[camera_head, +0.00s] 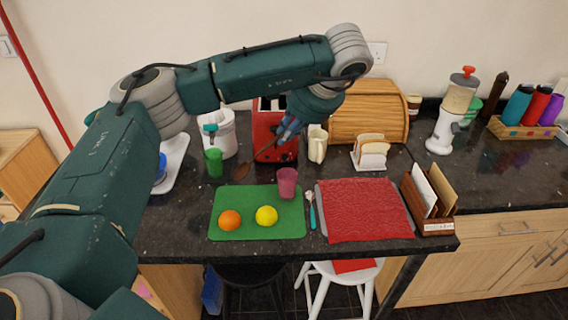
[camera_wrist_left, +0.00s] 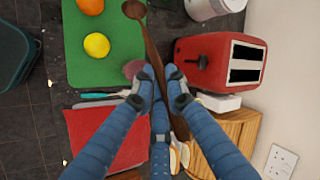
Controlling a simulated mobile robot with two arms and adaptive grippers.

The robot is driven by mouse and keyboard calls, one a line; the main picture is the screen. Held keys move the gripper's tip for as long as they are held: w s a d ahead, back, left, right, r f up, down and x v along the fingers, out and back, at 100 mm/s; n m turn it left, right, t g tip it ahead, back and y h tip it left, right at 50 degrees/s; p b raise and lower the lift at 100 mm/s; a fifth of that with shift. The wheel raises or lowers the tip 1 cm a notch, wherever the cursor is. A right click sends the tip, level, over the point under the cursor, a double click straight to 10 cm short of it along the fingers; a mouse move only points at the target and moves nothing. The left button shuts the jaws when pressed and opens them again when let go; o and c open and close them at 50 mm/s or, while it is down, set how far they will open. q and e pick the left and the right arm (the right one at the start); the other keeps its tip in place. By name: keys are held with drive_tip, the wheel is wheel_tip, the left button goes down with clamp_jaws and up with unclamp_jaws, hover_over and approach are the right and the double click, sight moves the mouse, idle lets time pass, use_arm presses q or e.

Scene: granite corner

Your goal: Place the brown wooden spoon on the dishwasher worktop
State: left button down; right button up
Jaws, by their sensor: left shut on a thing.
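The brown wooden spoon (camera_wrist_left: 151,42) is between the fingers of my left gripper (camera_wrist_left: 160,74), which is shut on its handle. In the head view the spoon's bowl (camera_head: 241,171) shows low left of my left gripper (camera_head: 284,136), in front of the red toaster. In the wrist view the bowl end points toward the green board. Whether the spoon touches the counter cannot be told. Dark granite worktop (camera_head: 165,222) runs along the wall and continues to the right (camera_head: 500,180). No dishwasher front is identifiable. My right gripper is not in view.
The red toaster (camera_head: 266,147) and a cream jug (camera_head: 317,146) stand close to the gripper. A green cup (camera_head: 214,163), pink cup (camera_head: 287,182), green board (camera_head: 260,228) with two fruits, and red mat (camera_head: 364,210) lie around. A letter rack (camera_head: 430,195) stands at the right corner.

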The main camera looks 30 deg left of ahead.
use_arm(q)
wheel_tip(320, 180, down, 8)
drive_tip(key=shift+f+p, duration=0.15)
drive_tip(key=shift+p, duration=0.85)
drive_tip(key=shift+a+f, duration=0.1)
drive_tip(key=shift+f, duration=0.4)
drive_tip(key=c, duration=1.7)
unclamp_jaws()
drive_tip(key=shift+f, duration=0.1)
drive_tip(key=shift+c, duration=0.2)
